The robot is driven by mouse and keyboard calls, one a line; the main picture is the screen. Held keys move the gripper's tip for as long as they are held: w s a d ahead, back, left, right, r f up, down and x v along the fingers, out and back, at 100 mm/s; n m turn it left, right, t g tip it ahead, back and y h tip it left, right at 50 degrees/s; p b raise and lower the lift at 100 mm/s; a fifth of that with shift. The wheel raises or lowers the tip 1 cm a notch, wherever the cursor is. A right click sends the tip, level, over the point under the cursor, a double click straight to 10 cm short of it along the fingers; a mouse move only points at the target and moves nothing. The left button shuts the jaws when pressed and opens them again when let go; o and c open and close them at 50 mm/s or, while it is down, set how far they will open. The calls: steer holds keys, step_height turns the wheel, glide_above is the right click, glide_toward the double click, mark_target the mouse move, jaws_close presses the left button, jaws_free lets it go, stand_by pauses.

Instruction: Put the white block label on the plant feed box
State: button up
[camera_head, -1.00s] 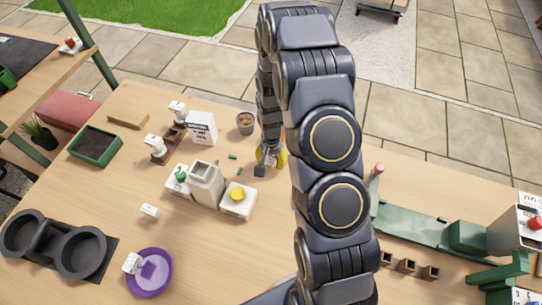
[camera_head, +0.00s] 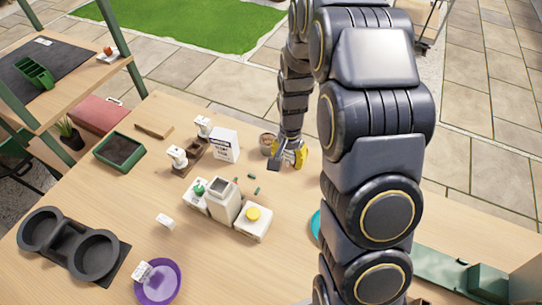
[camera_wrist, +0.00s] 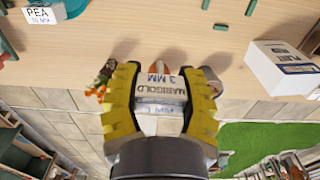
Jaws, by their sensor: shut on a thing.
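My gripper (camera_wrist: 160,105) is shut on a white block label (camera_wrist: 160,88) that reads MARIGOLD 3 MM, held between the yellow fingers. The plant feed box (camera_head: 224,146) is white with dark print and stands upright on the table. In the wrist view the box (camera_wrist: 285,70) is at the right, apart from the held block. In the head view my gripper (camera_head: 290,158) is to the right of the box, beside a brown pot, and the held block cannot be made out there.
A brown pot (camera_head: 267,140) stands between the box and my gripper. White dispensers (camera_head: 222,203) stand in front, with small green pieces nearby. Another white label (camera_wrist: 40,14) reads PEA. A purple saucer (camera_head: 172,270) is at the front. The table left of the dispensers has free room.

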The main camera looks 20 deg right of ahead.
steer(key=w+a+r, duration=0.3)
steer(key=a+r, duration=0.8)
steer(key=r, duration=0.1)
glide_above(220, 133)
steer(key=s, duration=0.1)
step_height(220, 133, down, 8)
steer(key=shift+d+f, duration=0.1)
steer(key=shift+f, duration=0.15)
steer(key=shift+w+f, duration=0.45)
steer(key=shift+f, duration=1.55)
steer(key=shift+f, duration=0.2)
steer(key=o, duration=0.9)
